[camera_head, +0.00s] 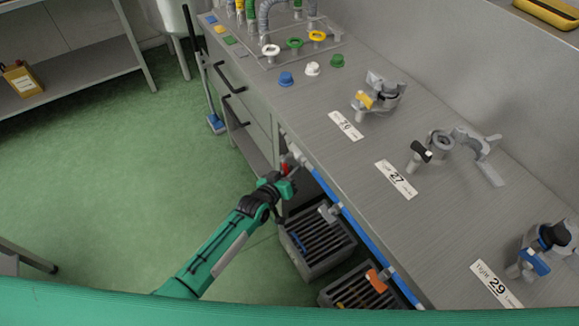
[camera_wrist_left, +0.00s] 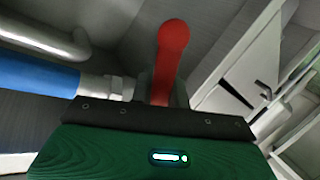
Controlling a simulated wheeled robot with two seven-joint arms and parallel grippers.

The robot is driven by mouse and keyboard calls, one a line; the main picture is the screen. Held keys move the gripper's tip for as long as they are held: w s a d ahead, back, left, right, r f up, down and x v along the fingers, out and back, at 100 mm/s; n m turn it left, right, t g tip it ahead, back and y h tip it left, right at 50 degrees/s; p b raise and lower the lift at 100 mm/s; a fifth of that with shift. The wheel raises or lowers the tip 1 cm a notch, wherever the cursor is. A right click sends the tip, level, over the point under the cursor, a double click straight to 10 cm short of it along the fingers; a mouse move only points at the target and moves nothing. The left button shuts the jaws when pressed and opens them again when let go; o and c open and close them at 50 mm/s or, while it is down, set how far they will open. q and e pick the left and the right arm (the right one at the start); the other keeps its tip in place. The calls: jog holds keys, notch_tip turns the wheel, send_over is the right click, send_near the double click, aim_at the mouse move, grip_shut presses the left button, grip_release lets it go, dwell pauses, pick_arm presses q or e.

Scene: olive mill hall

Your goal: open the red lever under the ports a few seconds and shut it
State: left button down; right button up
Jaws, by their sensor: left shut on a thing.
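The ports sit on the bench top above: one with a yellow handle (camera_head: 365,99), one with a black handle (camera_head: 420,151) and one with a blue handle (camera_head: 535,261).
Two grey slotted crates (camera_head: 325,262) (camera_head: 335,293) stand on the floor under the bench. Black drawer handles (camera_head: 229,78) jut out left of the lever. Coloured knobs (camera_head: 286,79) are on the bench top. The green floor (camera_head: 130,170) at left is clear.

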pick_arm(q)
jog(key=shift+s+d+r+n+g+p, duration=0.15)
jog(key=shift+s+n+g+p, duration=0.15)
jog(key=shift+n+p, duration=0.2)
pick_arm(e)
jog(key=shift+s+d+r, duration=0.1)
jog(key=shift+s, duration=0.75)
pick_arm(q)
jog(key=c, duration=1.3)
grip_release()
jog(key=shift+c, duration=0.2)
jog(key=v, duration=1.3)
jog(key=shift+s+a, duration=0.2)
jog(key=shift+a, duration=0.1)
jog(key=shift+r, duration=0.1)
